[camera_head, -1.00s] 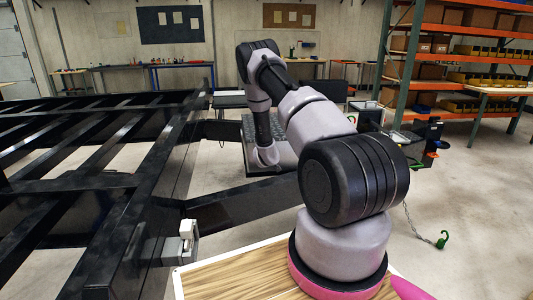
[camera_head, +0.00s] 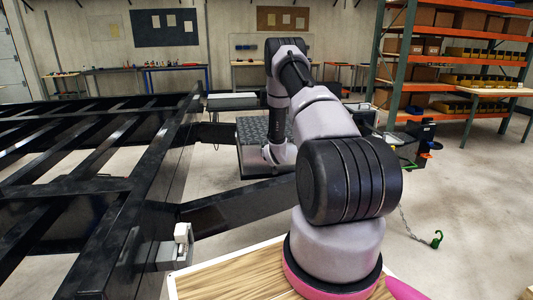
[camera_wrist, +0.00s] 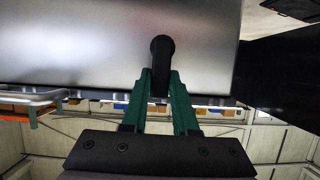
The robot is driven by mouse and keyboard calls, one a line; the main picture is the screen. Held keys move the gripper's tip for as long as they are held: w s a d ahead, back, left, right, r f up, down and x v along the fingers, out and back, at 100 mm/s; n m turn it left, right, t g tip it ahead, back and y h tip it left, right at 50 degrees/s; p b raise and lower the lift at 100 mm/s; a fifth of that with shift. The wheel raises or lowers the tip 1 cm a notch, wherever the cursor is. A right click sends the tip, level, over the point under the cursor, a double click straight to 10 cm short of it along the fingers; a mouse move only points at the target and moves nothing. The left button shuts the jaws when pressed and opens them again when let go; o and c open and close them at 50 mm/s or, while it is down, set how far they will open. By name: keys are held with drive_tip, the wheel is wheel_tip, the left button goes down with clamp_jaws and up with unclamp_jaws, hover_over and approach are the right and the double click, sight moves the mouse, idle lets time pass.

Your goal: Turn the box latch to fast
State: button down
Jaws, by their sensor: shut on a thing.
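In the wrist view, a black latch (camera_wrist: 161,46) with a rounded top and a narrow lever stands against the grey metal face of the box (camera_wrist: 75,45). My gripper (camera_wrist: 160,88) has two green fingers, one on each side of the latch lever, and they are shut on it. The lever points straight down in this view, between the fingers. No marks for the latch positions can be read on the box face. In the head view my arm hides the gripper and the latch.
In the head view, a black trailer frame (camera_head: 150,190) fills the left, with a small grey-white fitting (camera_head: 182,236) on its near corner. Its slanted beam (camera_head: 235,208) passes behind my arm. An orange shelf rack (camera_head: 400,75) stands at the back right.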

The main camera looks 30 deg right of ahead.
drive_tip(key=c, duration=0.7)
unclamp_jaws()
drive_tip(key=v, duration=1)
drive_tip(key=shift+s+r, duration=0.15)
drive_tip(key=shift+s, duration=0.2)
